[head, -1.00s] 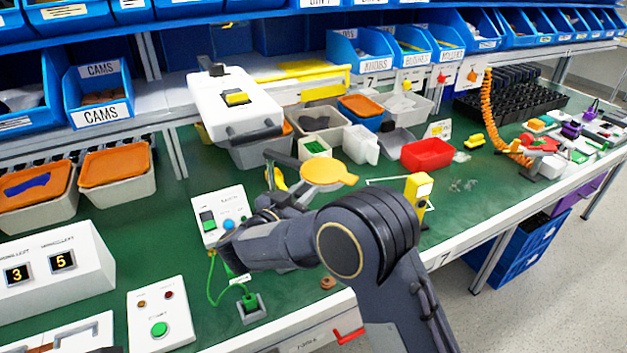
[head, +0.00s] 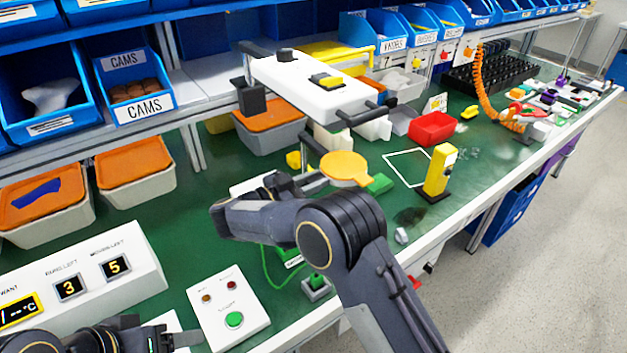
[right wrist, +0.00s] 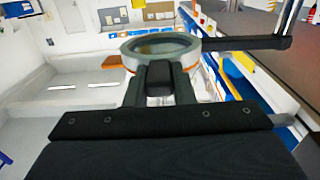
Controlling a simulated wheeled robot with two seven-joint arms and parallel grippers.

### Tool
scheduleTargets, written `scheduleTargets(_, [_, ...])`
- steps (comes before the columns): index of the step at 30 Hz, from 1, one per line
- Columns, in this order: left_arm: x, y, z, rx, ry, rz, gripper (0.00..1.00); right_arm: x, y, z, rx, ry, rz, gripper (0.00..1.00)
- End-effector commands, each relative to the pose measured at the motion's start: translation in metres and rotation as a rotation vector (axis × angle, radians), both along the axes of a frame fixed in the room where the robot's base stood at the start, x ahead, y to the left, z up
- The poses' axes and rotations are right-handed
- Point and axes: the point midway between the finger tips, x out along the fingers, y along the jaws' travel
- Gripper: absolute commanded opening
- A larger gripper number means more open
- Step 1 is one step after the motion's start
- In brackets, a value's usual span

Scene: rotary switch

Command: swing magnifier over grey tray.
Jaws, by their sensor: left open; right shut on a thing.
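The magnifier shows in the head view as a flat yellow disc (head: 345,168) on a dark arm, above the green bench. In the right wrist view the magnifier is a grey ring (right wrist: 128,48) with a dark bar running off to the right. My right gripper (right wrist: 158,84) is shut on the magnifier's dark grip at the ring's near edge. In the head view my forearm hides much of that hand. A small grey open tray (head: 403,119) stands behind the disc, left of the red bin; whether it is the named tray I cannot tell. My left gripper (head: 172,338) is open at bottom left.
A white panel (head: 300,82) with dark handles hangs above the magnifier. A yellow post (head: 439,170) stands to its right, past a white square outline (head: 405,168). A red bin (head: 433,128) is behind. A button box (head: 226,308) is near the front edge.

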Motion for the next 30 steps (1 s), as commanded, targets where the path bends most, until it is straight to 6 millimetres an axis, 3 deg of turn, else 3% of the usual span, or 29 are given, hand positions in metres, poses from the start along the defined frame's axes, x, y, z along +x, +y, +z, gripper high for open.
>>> scheduleTargets(10, [0.000,0.000,0.000,0.000,0.000,0.000,0.67,0.001,-0.001,0.003,0.001,-0.008,-0.003,0.00])
scheduleTargets(11, [0.000,0.000,0.000,0.000,0.000,0.000,0.67,0.001,-0.001,0.003,0.001,-0.008,-0.003,0.25])
scheduleTargets(15, [0.000,0.000,0.000,0.000,0.000,0.000,0.67,0.001,0.000,0.002,0.002,-0.005,-0.002,0.43])
scheduleTargets(24, [0.000,0.000,0.000,0.000,0.000,0.000,0.67,-0.001,0.002,0.001,0.002,-0.003,0.000,0.44])
scheduleTargets(30, [0.000,0.000,-0.005,0.000,0.000,0.000,0.67,-0.014,0.024,0.000,0.002,-0.002,0.002,0.44])
